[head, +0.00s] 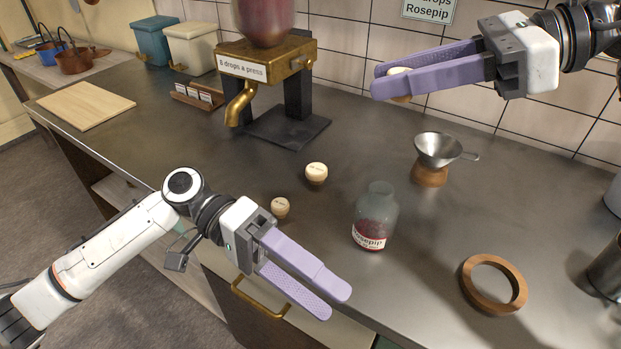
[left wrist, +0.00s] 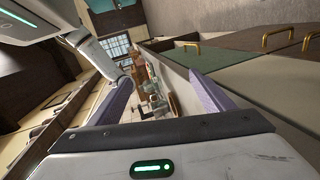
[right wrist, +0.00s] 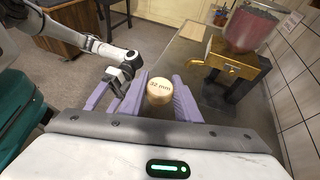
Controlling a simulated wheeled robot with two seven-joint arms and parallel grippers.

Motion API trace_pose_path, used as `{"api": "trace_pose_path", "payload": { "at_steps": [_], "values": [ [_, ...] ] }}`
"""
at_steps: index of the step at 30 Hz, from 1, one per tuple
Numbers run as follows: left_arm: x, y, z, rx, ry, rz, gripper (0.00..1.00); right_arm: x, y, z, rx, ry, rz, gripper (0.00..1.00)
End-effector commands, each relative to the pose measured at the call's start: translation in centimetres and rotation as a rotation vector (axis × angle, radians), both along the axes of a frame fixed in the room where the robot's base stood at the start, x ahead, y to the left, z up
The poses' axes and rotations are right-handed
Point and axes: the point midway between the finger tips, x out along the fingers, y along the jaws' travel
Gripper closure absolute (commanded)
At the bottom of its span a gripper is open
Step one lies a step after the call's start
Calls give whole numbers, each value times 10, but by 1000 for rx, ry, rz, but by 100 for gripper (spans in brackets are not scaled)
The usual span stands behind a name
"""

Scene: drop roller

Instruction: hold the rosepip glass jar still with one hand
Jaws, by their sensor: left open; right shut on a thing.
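The Rosepip glass jar (head: 374,222) stands upright on the counter in the head view, with an open top and dark red contents in its lower part. My left gripper (head: 338,303) is open and empty, low and left of the jar near the counter's front edge, apart from it. My right gripper (head: 385,84) is shut on a pale-topped stopper (head: 398,72), high above the back of the counter. In the right wrist view the stopper (right wrist: 158,91) reads "32 mm". The left wrist view does not show the jar.
Two more stoppers (head: 316,172) (head: 280,207) stand left of the jar. A metal funnel (head: 438,150) on a wooden base and a wooden ring (head: 493,284) are to its right. The brass dispenser (head: 262,66) stands behind left. A wooden board (head: 86,103) lies far left.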

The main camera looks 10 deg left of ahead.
Motion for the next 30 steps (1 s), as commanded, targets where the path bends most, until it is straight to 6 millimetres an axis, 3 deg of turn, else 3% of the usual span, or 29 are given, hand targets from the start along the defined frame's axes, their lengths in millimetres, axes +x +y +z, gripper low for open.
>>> {"api": "trace_pose_path", "payload": {
  "at_steps": [3, 9, 15, 23, 30],
  "values": [
    [34, 10, 19, -63, -303, -30, 26, 0, 0, 0, 0, 0, 0, 91],
    [92, 25, 32, -101, -810, -50, 26, 0, 0, 0, 0, 0, 0, 91],
    [135, 40, 42, -83, -1198, -88, 26, 0, 0, 0, 0, 0, 0, 91],
    [156, 46, 47, -63, -1391, -123, 26, 0, 0, 0, 0, 0, 0, 91],
    [158, 16, 35, -66, -1396, -125, 26, 0, 0, 0, 0, 0, 0, 91]
  ]
}}
